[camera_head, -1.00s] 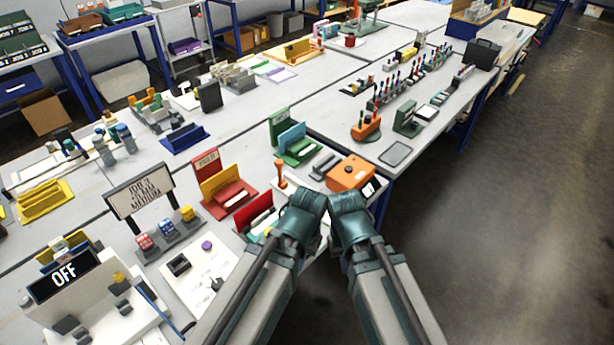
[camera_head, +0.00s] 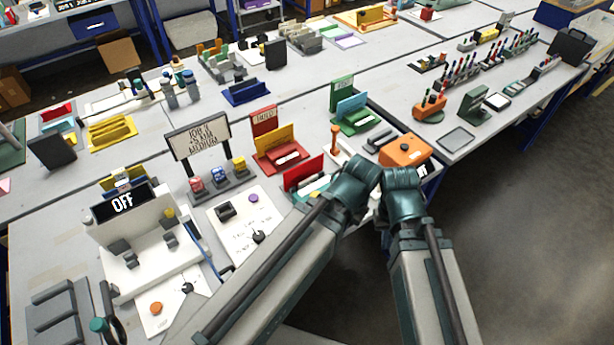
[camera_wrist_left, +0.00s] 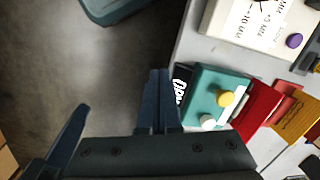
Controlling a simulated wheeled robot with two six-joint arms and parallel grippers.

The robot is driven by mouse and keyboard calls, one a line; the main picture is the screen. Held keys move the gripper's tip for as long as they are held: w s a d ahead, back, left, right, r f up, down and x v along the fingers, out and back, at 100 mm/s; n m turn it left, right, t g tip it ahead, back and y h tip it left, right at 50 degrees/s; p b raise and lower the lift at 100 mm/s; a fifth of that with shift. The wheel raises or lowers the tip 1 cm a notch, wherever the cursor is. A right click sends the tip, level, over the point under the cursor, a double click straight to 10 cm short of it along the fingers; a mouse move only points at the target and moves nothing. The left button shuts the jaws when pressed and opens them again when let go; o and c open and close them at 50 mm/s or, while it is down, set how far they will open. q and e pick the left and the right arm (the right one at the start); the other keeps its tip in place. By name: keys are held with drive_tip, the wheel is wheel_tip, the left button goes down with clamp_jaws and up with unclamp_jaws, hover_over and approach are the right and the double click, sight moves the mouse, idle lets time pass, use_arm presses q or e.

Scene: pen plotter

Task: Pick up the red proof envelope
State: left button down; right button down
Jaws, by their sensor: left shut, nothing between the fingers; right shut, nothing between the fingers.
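A red upright panel (camera_head: 303,172), which looks like the red envelope, stands near the table's front edge. It also shows in the left wrist view (camera_wrist_left: 258,110), behind a teal box (camera_wrist_left: 218,95) with yellow and white knobs. My left gripper (camera_wrist_left: 158,100) is shut and empty, over the floor beside the table edge, apart from the red panel. In the head view my left wrist (camera_head: 352,185) is just right of the panel and hides its fingers. My right gripper (camera_head: 403,185) is beside it, shut and empty, its fingertips mostly hidden.
Behind the panel is a red rack with a yellow panel (camera_head: 275,140). An orange box (camera_head: 405,151) stands beyond my wrists, and a green rack (camera_head: 357,112) behind it. A white machine reading OFF (camera_head: 150,250) is at left. Open floor lies right.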

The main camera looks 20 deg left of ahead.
idle(0.4)
use_arm(q)
drive_tip(key=c, duration=1.2)
unclamp_jaws()
drive_tip(key=shift+w+a+n, duration=0.1)
drive_tip(key=shift+w+n, duration=0.15)
drive_tip(key=shift+n, duration=0.05)
drive_tip(key=shift+c, duration=0.2)
drive_tip(key=o, duration=0.3)
drive_tip(key=w+a+n+h, duration=0.1)
drive_tip(key=w+a+n, duration=0.2)
drive_tip(key=w+n, duration=0.2)
drive_tip(key=shift+w+r+n+p, duration=0.3)
drive_tip(key=shift+w+n+p, duration=0.1)
drive_tip(key=shift+n, duration=0.7)
drive_tip(key=n+t+h+p, duration=0.2)
drive_tip(key=n+t+h, duration=0.15)
drive_tip(key=n, duration=2.05)
approach(299, 166)
drive_tip(key=shift+y, duration=0.25)
drive_tip(key=b+x, duration=0.4)
drive_tip(key=b, duration=0.1)
drive_tip(key=d+b+x, duration=0.1)
drive_tip(key=b+x, duration=0.1)
drive_tip(key=b, duration=0.1)
drive_tip(key=shift+w+f, duration=0.1)
drive_tip(key=shift+w, duration=0.4)
drive_tip(key=shift+w+d+f, duration=0.15)
drive_tip(key=shift+d, duration=0.05)
